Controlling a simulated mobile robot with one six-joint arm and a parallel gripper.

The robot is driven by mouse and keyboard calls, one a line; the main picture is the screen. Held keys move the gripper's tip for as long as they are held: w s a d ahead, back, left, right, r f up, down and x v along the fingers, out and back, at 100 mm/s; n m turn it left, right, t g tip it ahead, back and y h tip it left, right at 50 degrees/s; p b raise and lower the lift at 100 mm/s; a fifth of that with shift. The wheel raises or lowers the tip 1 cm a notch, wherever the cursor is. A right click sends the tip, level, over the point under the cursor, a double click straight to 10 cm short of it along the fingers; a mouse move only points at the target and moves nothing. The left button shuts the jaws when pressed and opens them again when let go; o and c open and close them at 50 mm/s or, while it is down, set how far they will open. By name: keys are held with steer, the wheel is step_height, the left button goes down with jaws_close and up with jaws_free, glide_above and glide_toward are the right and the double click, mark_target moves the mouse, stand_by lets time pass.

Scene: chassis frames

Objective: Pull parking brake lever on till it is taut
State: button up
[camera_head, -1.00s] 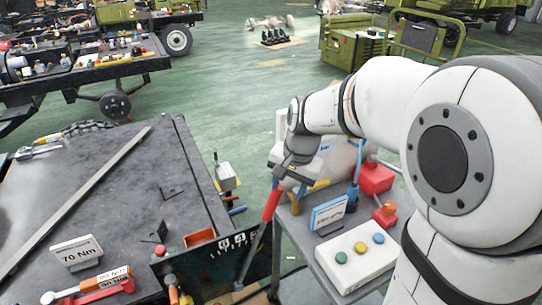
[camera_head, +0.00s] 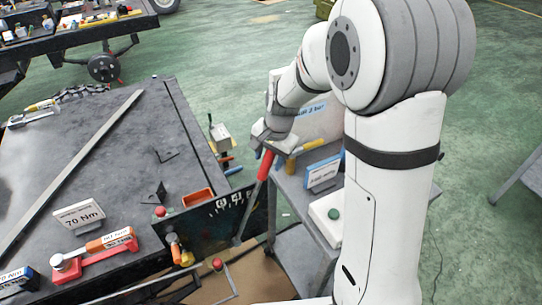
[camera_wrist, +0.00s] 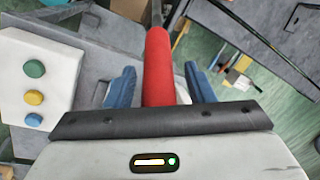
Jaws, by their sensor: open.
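The parking brake lever has a red handle (camera_head: 264,166) on a grey shaft that slopes down to the left, beside the dark chassis side. The red handle (camera_wrist: 157,62) also shows in the middle of the wrist view, running up from the gripper palm. My gripper (camera_wrist: 158,88) is open, with one blue finger on each side of the handle and visible gaps between. In the head view my gripper (camera_head: 272,143) is at the handle's upper end, and its fingers are largely hidden there. The lever's pivot is not clear.
The chassis deck (camera_head: 120,150) lies to the left, with a 70 Nm sign (camera_head: 80,216) and an orange-red tool (camera_head: 98,255). A grey side table (camera_head: 300,210) with a white button box (camera_head: 327,216) stands close on the right.

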jaws_close()
stand_by(0.5)
steer(key=shift+r, duration=0.1)
